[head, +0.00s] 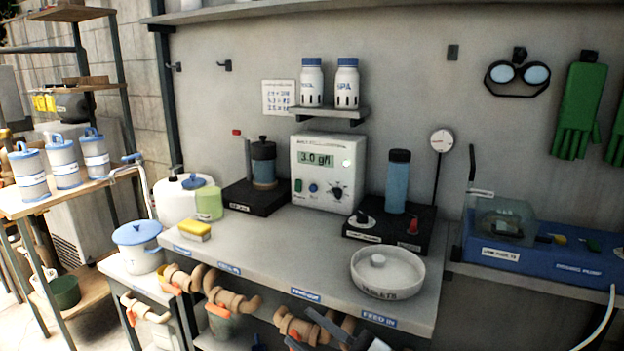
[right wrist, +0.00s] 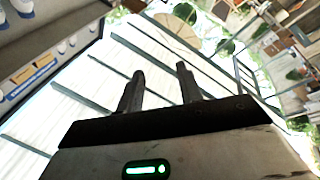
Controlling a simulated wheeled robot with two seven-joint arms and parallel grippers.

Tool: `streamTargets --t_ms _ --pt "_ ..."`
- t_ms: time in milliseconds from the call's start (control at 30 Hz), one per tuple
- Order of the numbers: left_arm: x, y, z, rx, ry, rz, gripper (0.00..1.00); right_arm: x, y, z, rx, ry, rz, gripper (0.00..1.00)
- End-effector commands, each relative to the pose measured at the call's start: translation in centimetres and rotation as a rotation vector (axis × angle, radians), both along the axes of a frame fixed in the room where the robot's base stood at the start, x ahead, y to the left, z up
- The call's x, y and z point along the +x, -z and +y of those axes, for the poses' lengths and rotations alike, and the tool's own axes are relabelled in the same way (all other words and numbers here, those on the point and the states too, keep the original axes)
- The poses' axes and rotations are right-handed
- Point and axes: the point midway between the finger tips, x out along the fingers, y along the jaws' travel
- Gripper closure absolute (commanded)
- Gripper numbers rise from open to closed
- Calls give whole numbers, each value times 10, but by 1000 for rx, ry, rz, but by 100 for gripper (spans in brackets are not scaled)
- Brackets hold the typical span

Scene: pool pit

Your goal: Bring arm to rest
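My right gripper (head: 312,327) shows at the bottom edge of the head view, in front of the bench's lower front. In the right wrist view the right gripper (right wrist: 160,72) has its two dark fingers apart with nothing between them. I cannot make out my left gripper in the head view.
The grey bench (head: 270,255) carries a white dish (head: 388,275), a control box (head: 328,172), a yellow sponge (head: 195,229) and a black stand with a blue cylinder (head: 397,185). Brown pipes (head: 232,298) run below its front edge.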

Motion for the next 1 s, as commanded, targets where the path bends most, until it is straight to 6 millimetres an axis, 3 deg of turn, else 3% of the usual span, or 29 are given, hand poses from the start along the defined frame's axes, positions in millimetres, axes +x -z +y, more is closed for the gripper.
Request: streamTargets --t_ms 167,300,433,600,1000 --pt "0 0 0 0 0 0 64 -26 86 -67 144 372 469 64" --pt "1 0 0 0 0 -1 64 -78 158 -112 157 579 828 64" --pt "2 -1 0 0 0 -5 64 -128 199 -135 139 678 1062 64" --pt "5 -2 0 0 0 -10 64 -163 222 -147 119 726 1211 64" --pt "5 -3 0 -1 0 -11 64 -166 223 -148 118 728 1224 64"
